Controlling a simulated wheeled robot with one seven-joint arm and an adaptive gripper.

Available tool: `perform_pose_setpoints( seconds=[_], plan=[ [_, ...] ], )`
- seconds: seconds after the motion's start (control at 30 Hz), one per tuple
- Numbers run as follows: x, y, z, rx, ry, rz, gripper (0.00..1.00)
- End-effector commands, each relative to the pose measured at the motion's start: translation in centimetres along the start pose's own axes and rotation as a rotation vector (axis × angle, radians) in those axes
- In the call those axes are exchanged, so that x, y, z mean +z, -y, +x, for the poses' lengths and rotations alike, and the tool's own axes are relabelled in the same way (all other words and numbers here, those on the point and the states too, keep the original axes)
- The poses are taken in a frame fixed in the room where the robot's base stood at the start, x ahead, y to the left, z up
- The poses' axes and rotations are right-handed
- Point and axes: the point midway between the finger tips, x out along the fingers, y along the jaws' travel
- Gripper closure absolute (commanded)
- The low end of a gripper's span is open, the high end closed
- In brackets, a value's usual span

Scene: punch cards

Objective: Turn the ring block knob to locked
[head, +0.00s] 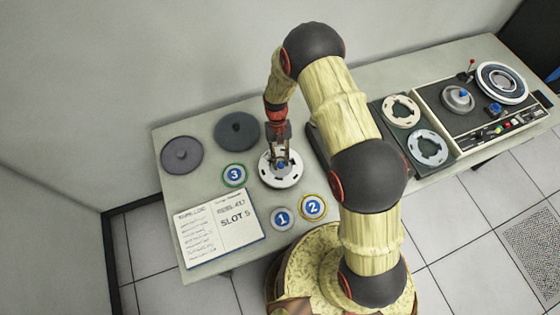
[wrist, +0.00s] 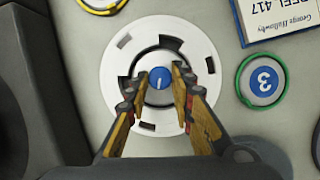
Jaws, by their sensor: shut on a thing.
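The ring block (head: 270,181) is a white disc with dark slots, lying on the table in the head view. In the wrist view its white rim (wrist: 113,75) surrounds a dark and grey centre. Its blue knob (wrist: 158,77), with a small white mark, sits in the middle; it also shows as a blue spot in the head view (head: 281,165). My gripper (wrist: 163,82) points down over the block, its fingers shut on the knob from both sides. Fingers hide part of the lower rim. I cannot tell from the mark whether the knob is locked.
Green disc 3 (head: 233,175), disc 1 (head: 283,218) and yellow-rimmed disc 2 (head: 313,207) lie around the block. Two dark round discs (head: 182,155) (head: 237,131) lie behind. A reel machine (head: 470,105) stands right.

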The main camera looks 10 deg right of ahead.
Motion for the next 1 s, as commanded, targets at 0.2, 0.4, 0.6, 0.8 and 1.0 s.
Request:
perform_pose_setpoints(
  seconds=[0.2, 0.4, 0.6, 0.8, 1.0],
  plan=[
    [-0.04, -0.13, 0.01, -0.052, -0.001, 0.124, 1.00],
    [-0.05, -0.17, -0.01, -0.080, -0.002, 0.191, 1.00],
    [-0.05, -0.20, -0.05, -0.091, -0.003, 0.217, 1.00],
    [-0.04, -0.18, -0.06, -0.093, -0.002, 0.222, 1.00],
    [-0.03, -0.18, -0.06, -0.092, -0.002, 0.221, 1.00]
  ],
)
